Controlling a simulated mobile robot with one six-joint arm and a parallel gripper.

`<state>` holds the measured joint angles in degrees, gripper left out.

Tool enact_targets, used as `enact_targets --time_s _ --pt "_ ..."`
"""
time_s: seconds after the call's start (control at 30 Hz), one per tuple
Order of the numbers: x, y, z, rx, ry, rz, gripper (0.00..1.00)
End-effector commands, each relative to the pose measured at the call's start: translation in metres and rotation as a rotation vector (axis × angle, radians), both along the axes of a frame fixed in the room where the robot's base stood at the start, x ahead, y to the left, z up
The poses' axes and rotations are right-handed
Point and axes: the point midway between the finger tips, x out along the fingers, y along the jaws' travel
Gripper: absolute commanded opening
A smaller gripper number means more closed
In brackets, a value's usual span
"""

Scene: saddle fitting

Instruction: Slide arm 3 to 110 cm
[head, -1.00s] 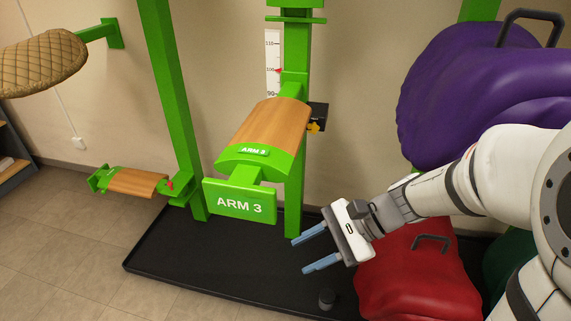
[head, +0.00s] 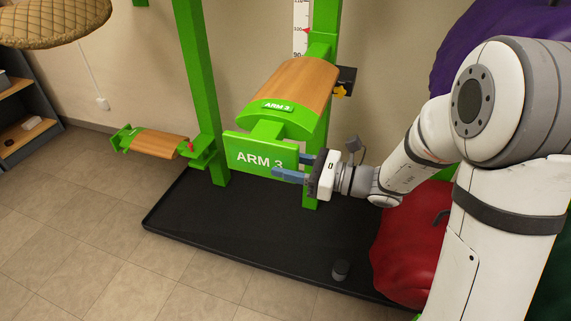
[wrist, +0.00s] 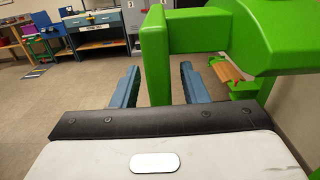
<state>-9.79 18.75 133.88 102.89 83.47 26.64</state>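Arm 3 (head: 290,90) is a wooden-topped green saddle support on a green post (head: 322,60). Its front plate (head: 258,152), marked ARM 3, hangs below the top. A red pointer sits near 100 on the white scale (head: 301,12). A yellow knob (head: 340,91) on a black bracket is at the post's right. My gripper (head: 290,165) is at the plate's right end. In the wrist view my gripper (wrist: 160,75) is open, with the plate's green edge (wrist: 155,50) between its fingers and a gap visible on the right side. I cannot tell whether the left finger touches it.
A lower wooden arm (head: 158,144) stands at left on another green post (head: 198,85). A quilted saddle pad (head: 50,22) is upper left. Red (head: 405,245) and purple (head: 470,40) bulky bags are at right.

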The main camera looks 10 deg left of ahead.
Motion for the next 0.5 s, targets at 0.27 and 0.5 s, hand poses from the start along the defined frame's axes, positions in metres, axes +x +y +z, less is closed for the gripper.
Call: enact_targets --time_s 0.27,0.5 --pt "0.0007 0.0112 -0.0002 -0.001 0.0 0.0 0.4" --pt "0.0005 0.011 -0.0002 -0.001 0.0 0.001 0.32"
